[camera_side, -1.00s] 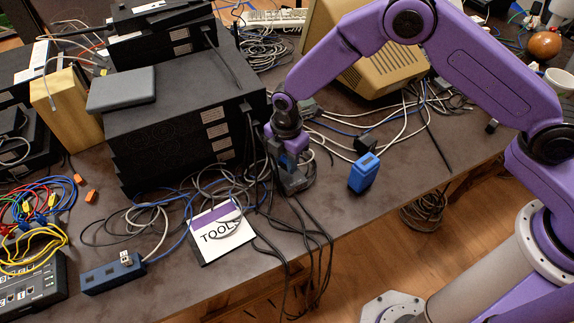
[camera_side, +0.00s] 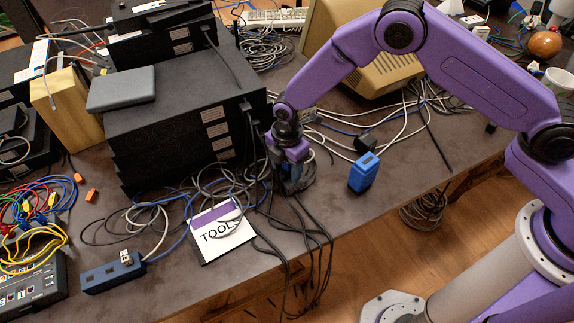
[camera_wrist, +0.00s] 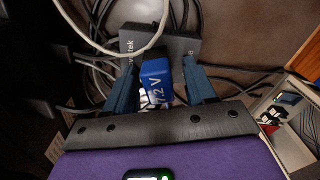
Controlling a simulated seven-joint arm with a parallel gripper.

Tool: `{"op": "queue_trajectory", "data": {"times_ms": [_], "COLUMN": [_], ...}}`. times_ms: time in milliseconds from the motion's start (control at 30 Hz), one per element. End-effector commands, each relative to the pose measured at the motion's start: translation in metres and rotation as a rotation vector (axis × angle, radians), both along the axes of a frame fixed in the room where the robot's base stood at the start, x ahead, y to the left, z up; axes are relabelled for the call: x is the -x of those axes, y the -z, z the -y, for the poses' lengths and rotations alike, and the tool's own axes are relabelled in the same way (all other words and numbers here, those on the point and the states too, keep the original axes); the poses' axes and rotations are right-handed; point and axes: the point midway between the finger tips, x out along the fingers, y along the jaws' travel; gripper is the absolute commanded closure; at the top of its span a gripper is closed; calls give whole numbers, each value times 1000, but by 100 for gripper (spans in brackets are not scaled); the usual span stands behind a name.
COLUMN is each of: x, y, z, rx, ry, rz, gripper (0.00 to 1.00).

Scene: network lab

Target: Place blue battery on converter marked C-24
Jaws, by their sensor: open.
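My gripper (camera_side: 290,184) is low over the table beside the black box stack. In the wrist view its two dark blue fingers (camera_wrist: 163,90) stand apart. A blue battery (camera_wrist: 156,72) with white lettering ending in "2 V" lies between them, with visible gaps at the sides. Behind it is a dark grey box (camera_wrist: 183,46) with partly hidden white lettering; I cannot tell whether they touch. No C-24 mark is readable. In the side view another blue block (camera_side: 362,174) stands on the table right of my gripper. The space between my fingers is hard to see there.
Black cables hang over the front edge near my gripper. A TOOLS card (camera_side: 221,232) and a blue socket strip (camera_side: 113,273) lie to the left. A black box stack (camera_side: 180,125) rises close on the left.

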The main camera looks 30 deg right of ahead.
Motion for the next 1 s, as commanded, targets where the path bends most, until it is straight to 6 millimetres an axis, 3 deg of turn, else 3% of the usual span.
{"op": "queue_trajectory", "data": {"times_ms": [167, 600, 800, 1000], "x": [0, 0, 0, 0], "y": [-15, -98, -118, -122], "z": [0, -1, 0, 0], "rx": [-2, -2, -1, 0], "ry": [0, -1, 0, 0], "rz": [1, 2, 1, -1], "gripper": [45, 45, 45, 45]}}
